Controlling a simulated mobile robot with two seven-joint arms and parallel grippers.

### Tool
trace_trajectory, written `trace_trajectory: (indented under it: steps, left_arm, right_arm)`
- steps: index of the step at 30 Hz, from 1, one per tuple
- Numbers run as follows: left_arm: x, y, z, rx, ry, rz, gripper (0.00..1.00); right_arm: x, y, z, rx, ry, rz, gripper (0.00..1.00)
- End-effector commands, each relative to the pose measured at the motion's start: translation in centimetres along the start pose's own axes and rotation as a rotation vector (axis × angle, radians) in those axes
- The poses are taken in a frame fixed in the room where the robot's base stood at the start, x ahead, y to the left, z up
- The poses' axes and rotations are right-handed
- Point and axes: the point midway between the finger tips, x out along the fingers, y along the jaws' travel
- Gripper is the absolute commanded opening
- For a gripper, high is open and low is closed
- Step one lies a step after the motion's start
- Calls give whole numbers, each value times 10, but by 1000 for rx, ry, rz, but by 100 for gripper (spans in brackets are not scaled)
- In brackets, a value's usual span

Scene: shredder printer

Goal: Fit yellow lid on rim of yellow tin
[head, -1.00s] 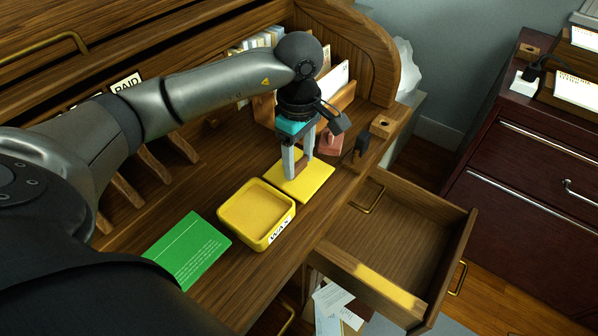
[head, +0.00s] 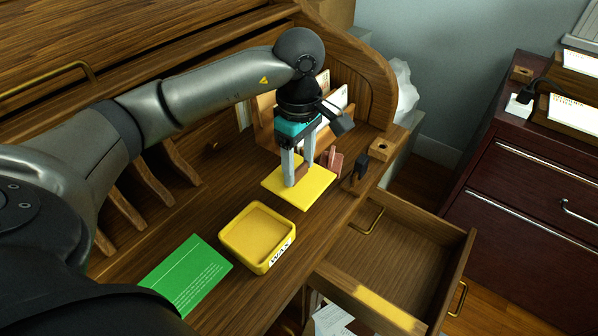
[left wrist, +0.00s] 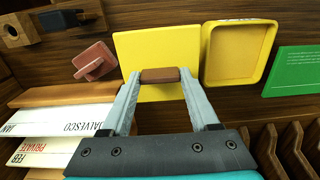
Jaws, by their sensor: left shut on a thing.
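The yellow lid (head: 315,192) is a flat square plate with a brown wooden handle (left wrist: 160,75) on top. My left gripper (head: 297,178) is shut on that handle, and the lid appears level, held slightly above the desk. In the left wrist view the lid (left wrist: 155,47) lies beyond the fingers (left wrist: 160,88), close beside the tin. The yellow tin (head: 257,236) sits open and upright on the desk, to the left and front of the lid, with a "WAX" label on its side. The tin also shows in the left wrist view (left wrist: 238,52). My right gripper is not in view.
A green card (head: 187,275) lies left of the tin. A pinkish-red object (head: 331,160) stands behind the lid, near the letter rack's papers. An open drawer (head: 385,260) juts out at the desk's right front. Wooden dividers (head: 150,180) stand at the back left.

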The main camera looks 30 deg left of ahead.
Motion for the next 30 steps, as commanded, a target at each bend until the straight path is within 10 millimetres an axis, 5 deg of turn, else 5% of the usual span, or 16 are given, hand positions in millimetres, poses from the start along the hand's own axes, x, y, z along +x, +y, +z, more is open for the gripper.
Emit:
trace_trajectory:
  steps: [15, 30]
  left_arm:
    - [-93, 1, 0, 1, 0, 3, 7]
    - [-148, 0, 0, 0, 0, 1, 7]
  right_arm:
    - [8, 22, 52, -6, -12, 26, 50]
    - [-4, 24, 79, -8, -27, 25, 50]
